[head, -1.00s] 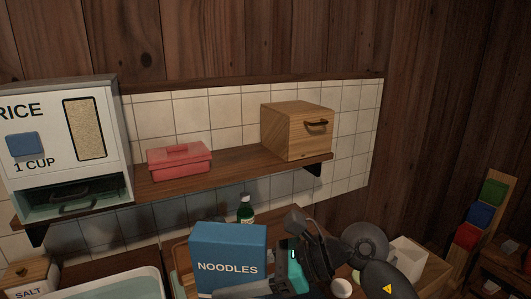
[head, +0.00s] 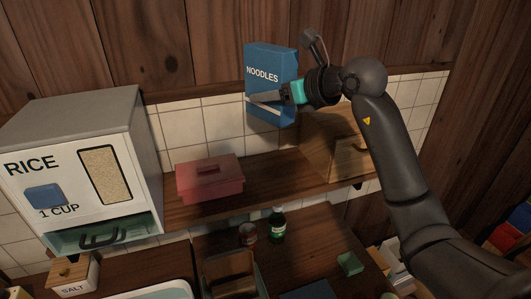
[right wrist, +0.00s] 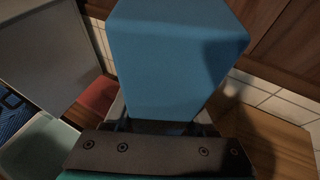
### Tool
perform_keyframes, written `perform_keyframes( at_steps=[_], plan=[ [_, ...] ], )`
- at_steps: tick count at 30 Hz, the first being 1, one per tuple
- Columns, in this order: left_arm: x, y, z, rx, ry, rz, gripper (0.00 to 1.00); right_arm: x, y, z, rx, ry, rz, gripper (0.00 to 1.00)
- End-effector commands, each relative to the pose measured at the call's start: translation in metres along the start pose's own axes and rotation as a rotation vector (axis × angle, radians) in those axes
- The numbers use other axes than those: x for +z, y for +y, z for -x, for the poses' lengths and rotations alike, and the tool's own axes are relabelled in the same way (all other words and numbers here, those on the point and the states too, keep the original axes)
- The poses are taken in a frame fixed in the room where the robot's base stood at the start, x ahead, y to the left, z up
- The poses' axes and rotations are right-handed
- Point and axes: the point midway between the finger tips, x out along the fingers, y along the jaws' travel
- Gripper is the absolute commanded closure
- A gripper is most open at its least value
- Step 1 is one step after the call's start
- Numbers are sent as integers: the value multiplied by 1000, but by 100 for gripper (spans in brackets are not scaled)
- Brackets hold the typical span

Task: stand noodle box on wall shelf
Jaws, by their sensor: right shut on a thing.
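The blue noodle box (head: 270,68) is upright, slightly tilted, in the air above the wall shelf in the head view. My right gripper (head: 268,101) is shut on its lower part. In the right wrist view the noodle box (right wrist: 172,60) fills the middle, in front of the gripper (right wrist: 160,128). The wooden wall shelf (head: 265,180) runs below, with a free stretch between a red lidded box (head: 209,179) and a wooden drawer box (head: 330,150). The noodle box's underside is hidden from the head view. My left gripper is not in view.
Below the shelf, a counter holds a green bottle (head: 277,225), a can (head: 248,234) and a salt box (head: 74,274). Tiled wall (head: 205,118) backs the shelf.

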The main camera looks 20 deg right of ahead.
Motion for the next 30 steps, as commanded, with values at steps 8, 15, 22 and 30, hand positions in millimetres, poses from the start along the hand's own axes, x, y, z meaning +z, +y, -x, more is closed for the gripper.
perform_keyframes(
  at_steps=[8, 15, 22, 30],
  plan=[
    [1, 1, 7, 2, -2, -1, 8, -13, -5, -9, -22, 5, -15, 100],
    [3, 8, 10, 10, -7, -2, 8, -72, -5, -32, -21, 5, -17, 100],
    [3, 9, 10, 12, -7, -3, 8, -119, -6, -51, -23, 2, -13, 100],
    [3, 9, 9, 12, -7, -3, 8, -144, -6, -61, -23, 2, -11, 100]
  ],
)
